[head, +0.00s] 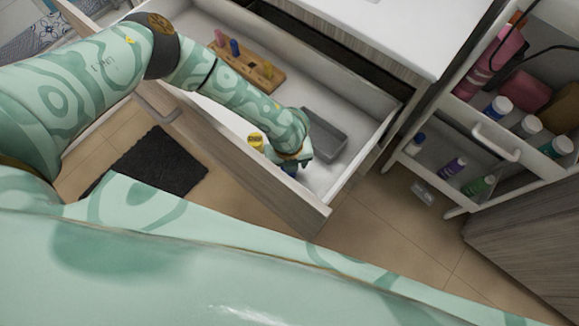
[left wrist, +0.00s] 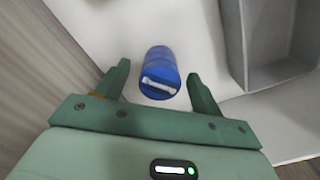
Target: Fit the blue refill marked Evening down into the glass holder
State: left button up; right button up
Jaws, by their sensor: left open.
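A blue cylinder (left wrist: 161,72) with a pale label on its end lies on the white drawer floor in the left wrist view. I cannot read the label. In the head view a bit of the blue cylinder (head: 289,170) shows beside my gripper. My left gripper (left wrist: 158,78) is open, its fingers on either side of the cylinder, with gaps visible on both sides. In the head view the left gripper (head: 292,160) is low in the open drawer. I cannot make out a glass holder for certain. My right gripper is out of view.
The open drawer (head: 345,190) holds a wooden rack (head: 262,80) with coloured pieces, a yellow item (head: 256,141) and a grey tray (head: 325,137) close to my gripper. A cart (head: 400,160) with bottles stands right. A small clear item (head: 423,193) is near its base.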

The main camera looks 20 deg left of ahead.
pick_arm(q)
jog(key=c, duration=1.1)
